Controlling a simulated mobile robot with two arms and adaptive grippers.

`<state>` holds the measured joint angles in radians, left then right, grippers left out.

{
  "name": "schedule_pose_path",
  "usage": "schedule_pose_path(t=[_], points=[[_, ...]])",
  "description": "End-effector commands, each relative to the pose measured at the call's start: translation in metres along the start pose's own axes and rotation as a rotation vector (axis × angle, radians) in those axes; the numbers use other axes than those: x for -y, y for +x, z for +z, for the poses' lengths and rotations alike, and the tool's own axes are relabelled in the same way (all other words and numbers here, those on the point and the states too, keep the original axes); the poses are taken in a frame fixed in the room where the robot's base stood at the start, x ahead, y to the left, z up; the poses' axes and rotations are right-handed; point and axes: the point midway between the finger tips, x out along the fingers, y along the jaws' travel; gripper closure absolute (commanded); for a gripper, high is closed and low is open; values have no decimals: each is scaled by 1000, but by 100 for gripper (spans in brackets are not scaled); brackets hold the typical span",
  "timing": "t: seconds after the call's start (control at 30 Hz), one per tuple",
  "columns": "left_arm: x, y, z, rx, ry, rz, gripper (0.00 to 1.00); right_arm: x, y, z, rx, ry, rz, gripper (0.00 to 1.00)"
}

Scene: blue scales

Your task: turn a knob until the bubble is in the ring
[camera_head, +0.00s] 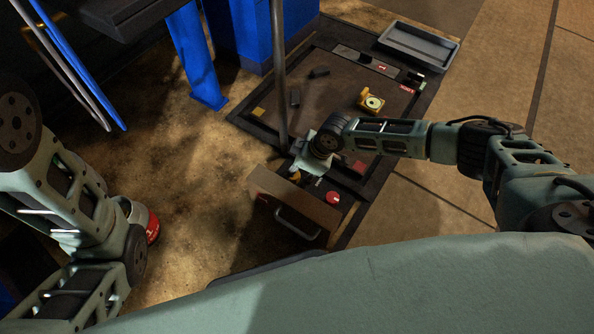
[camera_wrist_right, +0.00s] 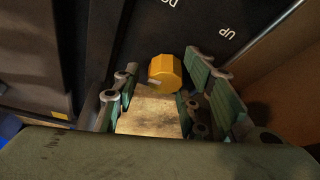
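The yellow many-sided knob (camera_wrist_right: 165,72) shows in the right wrist view, in front of a dark panel lettered "UP" and, cut off, "DO". My right gripper (camera_wrist_right: 172,100) is open, with its two green fingers on either side of the knob's near side. I cannot tell whether they touch it. In the head view the right gripper (camera_head: 303,166) is low over the near end of the dark platform, and a bit of yellow (camera_head: 295,176) shows beneath it. The yellow level with a round pale dial (camera_head: 371,102) sits on the platform; its bubble is too small to make out. My left gripper is out of view.
The dark platform (camera_head: 335,100) carries small dark blocks and a yellow piece (camera_head: 258,112). A grey tray (camera_head: 420,45) lies at its far right. A grey post (camera_head: 279,80) rises at its left. A brown box with a handle (camera_head: 292,205) and a red disc (camera_head: 333,197) are nearer.

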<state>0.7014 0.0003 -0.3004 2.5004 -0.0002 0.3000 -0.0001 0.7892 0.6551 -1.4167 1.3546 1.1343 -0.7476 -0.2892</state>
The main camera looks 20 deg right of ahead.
Motion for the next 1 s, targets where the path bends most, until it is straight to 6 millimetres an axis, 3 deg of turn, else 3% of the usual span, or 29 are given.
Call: schedule_pose_path(t=[0.4,1.0], points=[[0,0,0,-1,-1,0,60,-2,0,0,0,0,5,98],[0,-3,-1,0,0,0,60,-8,-1,1,0,-96,-27,98]])
